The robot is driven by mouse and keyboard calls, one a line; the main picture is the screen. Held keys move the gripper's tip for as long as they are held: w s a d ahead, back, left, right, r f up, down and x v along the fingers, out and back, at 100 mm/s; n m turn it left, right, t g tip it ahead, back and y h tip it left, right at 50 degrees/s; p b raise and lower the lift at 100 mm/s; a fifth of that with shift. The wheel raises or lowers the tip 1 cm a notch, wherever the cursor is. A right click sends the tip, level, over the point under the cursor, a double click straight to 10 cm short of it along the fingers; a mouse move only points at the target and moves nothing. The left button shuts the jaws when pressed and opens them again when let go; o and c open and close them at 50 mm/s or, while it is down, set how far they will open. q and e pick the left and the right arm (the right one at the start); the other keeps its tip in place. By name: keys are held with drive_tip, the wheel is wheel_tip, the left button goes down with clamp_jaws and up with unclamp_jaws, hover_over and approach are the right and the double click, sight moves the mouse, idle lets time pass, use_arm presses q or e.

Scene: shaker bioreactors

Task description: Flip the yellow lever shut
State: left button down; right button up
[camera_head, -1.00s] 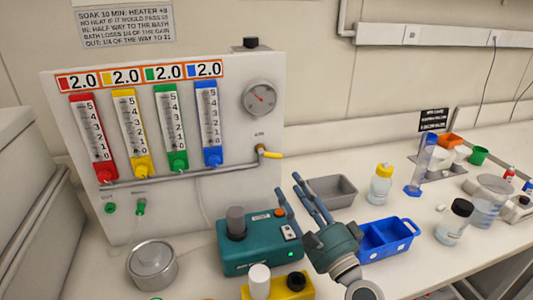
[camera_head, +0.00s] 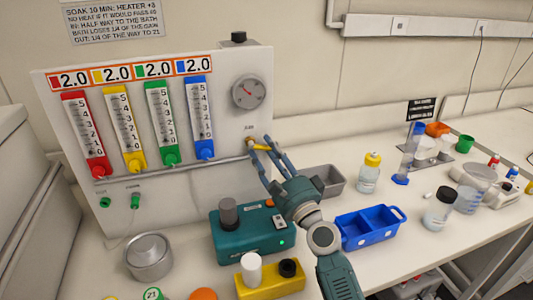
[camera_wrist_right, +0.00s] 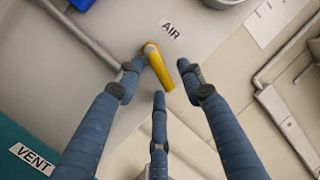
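The yellow lever (camera_head: 258,146) sticks out to the right from a brass valve on the front of the white gas panel, below the round gauge. It also shows in the right wrist view (camera_wrist_right: 158,68), beside the "AIR" label. My right gripper (camera_head: 262,154) is at the lever. Its blue-grey fingers are spread. In the wrist view the lever lies between the fingertips (camera_wrist_right: 161,76), with one on each side and a third below. Whether any finger touches it I cannot tell. My left gripper is not in view.
The panel (camera_head: 65,130) carries red, yellow, green and blue flow tubes with a metal pipe below. Bottles stand further right.

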drive_tip(key=shift+c, duration=0.8)
clamp_jaws()
drive_tip(key=shift+d+r+n+g+p, duration=0.15)
drive_tip(key=shift+r+n+g+p, duration=0.3)
drive_tip(key=shift+n, duration=0.55)
drive_tip(key=shift+d+r+n+g+y+p, duration=0.1)
drive_tip(key=shift+r+n+g+y+p, duration=0.15)
drive_tip(key=shift+n, duration=0.35)
drive_tip(key=shift+n+g+y+p, duration=0.1)
drive_tip(key=shift+n+y, duration=0.25)
drive_tip(key=shift+n, duration=0.25)
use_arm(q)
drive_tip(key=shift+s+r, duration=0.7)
use_arm(e)
drive_tip(key=shift+f, duration=0.1)
drive_tip(key=shift+o, duration=0.8)
unclamp_jaws()
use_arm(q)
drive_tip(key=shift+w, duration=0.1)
